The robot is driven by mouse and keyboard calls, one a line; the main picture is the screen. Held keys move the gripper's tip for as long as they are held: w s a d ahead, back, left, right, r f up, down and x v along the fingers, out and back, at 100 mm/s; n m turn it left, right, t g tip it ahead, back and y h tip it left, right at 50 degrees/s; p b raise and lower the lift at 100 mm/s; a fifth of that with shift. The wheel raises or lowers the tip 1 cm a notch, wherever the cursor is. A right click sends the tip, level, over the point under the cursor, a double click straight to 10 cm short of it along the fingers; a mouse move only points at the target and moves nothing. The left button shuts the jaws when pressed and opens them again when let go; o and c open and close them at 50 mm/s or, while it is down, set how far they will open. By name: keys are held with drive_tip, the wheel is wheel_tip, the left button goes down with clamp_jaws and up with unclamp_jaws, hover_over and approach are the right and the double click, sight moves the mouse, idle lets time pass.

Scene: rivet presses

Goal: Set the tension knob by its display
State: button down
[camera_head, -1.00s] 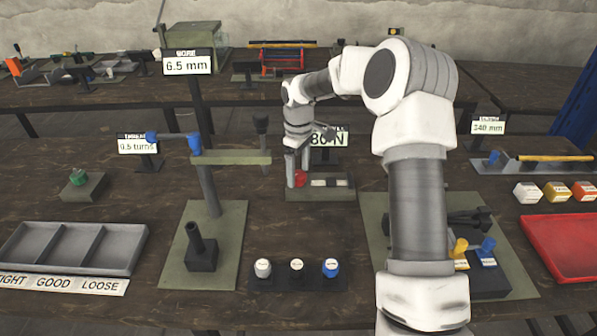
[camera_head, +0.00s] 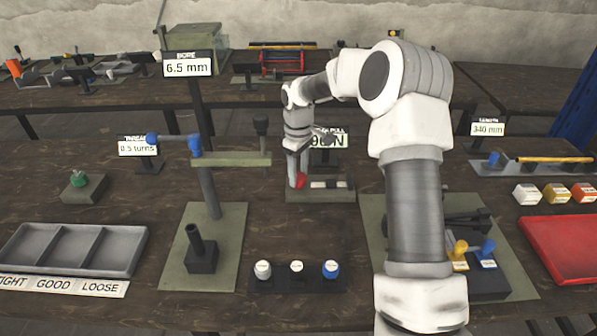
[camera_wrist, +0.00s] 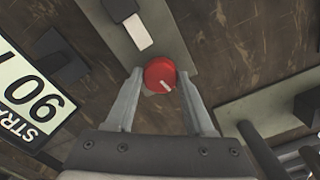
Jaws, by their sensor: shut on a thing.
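A red tension knob (camera_head: 300,181) sits at the left end of a grey-green base plate (camera_head: 335,194) in the middle of the table. My gripper (camera_head: 296,178) reaches down over it and is shut on it. In the wrist view the red knob (camera_wrist: 160,74), with a white pointer line, is between my two fingertips (camera_wrist: 158,82). Behind the plate stands the display (camera_head: 327,141), partly hidden by my arm; it reads 90 with an N. In the wrist view the display (camera_wrist: 28,98) shows 90 and part of a word.
A press post with a 6.5 mm sign (camera_head: 187,67) stands to the left. Several capped pieces (camera_head: 297,268) stand in a black holder in front. A three-part grey tray (camera_head: 75,248) lies front left, a red tray (camera_head: 575,247) right.

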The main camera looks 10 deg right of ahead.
sight(299, 176)
drive_tip(key=shift+m, duration=1)
drive_tip(key=shift+c, duration=1.4)
unclamp_jaws()
wheel_tip(299, 176, up, 17)
drive_tip(key=p, duration=0.2)
drive_tip(key=shift+r, duration=0.2)
drive_tip(key=shift+r, duration=0.1)
